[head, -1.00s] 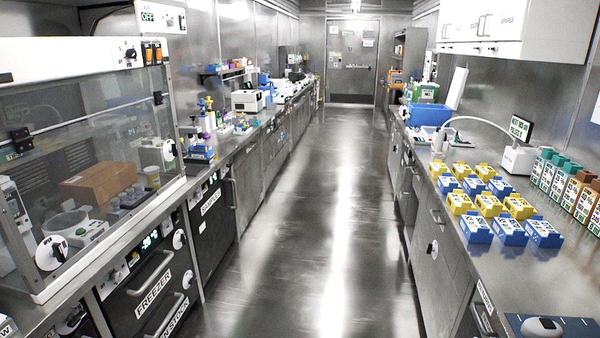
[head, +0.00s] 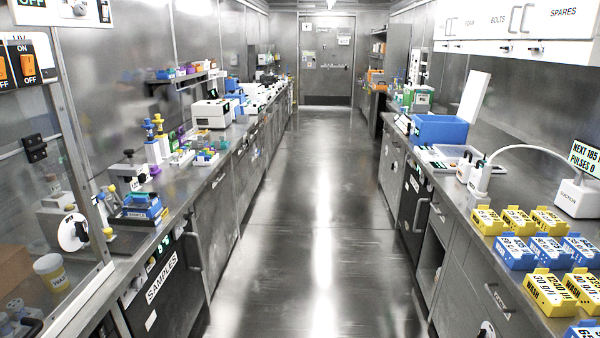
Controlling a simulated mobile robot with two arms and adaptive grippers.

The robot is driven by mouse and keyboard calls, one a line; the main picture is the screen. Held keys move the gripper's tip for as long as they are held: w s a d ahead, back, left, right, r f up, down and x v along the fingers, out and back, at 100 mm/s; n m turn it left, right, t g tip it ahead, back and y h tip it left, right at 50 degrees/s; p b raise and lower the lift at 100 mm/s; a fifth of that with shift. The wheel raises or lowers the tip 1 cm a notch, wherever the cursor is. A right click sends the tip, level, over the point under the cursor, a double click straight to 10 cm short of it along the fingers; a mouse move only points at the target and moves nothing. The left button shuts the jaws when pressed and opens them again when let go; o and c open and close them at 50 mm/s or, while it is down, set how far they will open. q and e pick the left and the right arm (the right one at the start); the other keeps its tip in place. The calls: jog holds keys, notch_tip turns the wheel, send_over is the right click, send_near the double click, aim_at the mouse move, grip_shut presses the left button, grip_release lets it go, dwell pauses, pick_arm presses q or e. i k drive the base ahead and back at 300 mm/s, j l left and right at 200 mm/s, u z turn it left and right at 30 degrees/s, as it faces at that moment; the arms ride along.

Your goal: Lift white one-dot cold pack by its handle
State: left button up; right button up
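I cannot make out a white one-dot cold pack or its handle anywhere in the head view. Neither of my grippers is in view. A black drawer labelled SAMPLES (head: 163,285) is shut under the left bench. A blue bin (head: 438,129) stands on the right bench, and what is inside it cannot be told from here.
A long clear aisle (head: 320,220) runs to a closed door (head: 326,65). Left bench: glass-fronted hood (head: 50,160), microscope (head: 130,170), white machine (head: 211,114). Right bench: yellow boxes (head: 548,292), blue boxes (head: 515,252), white suction unit (head: 577,198). Wall cabinets (head: 520,25) hang above.

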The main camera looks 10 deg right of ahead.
aim_at(474, 178)
jog(key=i+j+z, duration=0.15)
jog(key=i+z, duration=0.35)
jog(key=i+j+z, duration=0.3)
jog(key=i+z, duration=0.2)
jog(key=i+j+z, duration=0.35)
jog(key=j+z, duration=0.15)
jog(key=i+j+z, duration=0.3)
jog(key=j+z, duration=0.15)
jog(key=j, duration=0.15)
